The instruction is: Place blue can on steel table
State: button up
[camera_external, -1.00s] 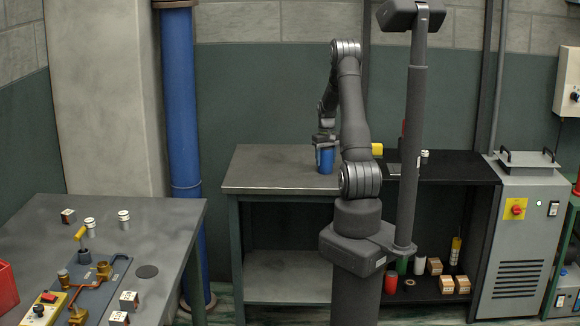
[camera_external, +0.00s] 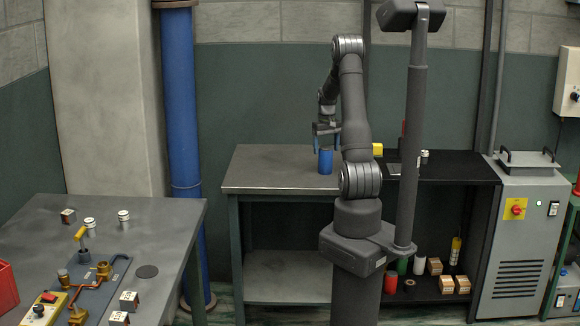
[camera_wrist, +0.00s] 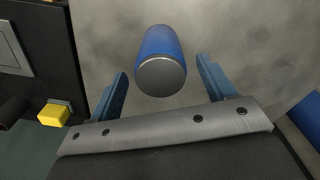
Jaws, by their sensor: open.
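The blue can (camera_external: 326,161) stands upright on the steel table (camera_external: 262,170), near its right side. My gripper (camera_external: 327,140) is above the can with its fingers apart. In the wrist view the blue can (camera_wrist: 160,58) shows its grey top and lies beyond and between the two open blue fingers (camera_wrist: 163,90). Neither finger appears to touch it. The bare steel tabletop (camera_wrist: 245,35) surrounds the can in the wrist view.
A black shelf unit (camera_external: 450,168) adjoins the steel table on the right. A yellow object (camera_external: 377,149) sits near their join, and also shows in the wrist view (camera_wrist: 54,113). The left part of the steel table is clear. A grey workbench (camera_external: 165,225) with fittings stands at the left.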

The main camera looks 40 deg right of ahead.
aim_at(326, 159)
notch_tip(326, 159, up, 7)
jog(key=shift+f, duration=0.1)
jog(key=shift+f, duration=0.1)
dwell(0.3)
notch_tip(326, 159, down, 13)
jog(key=shift+r, duration=2.35)
jog(key=shift+f, duration=0.1)
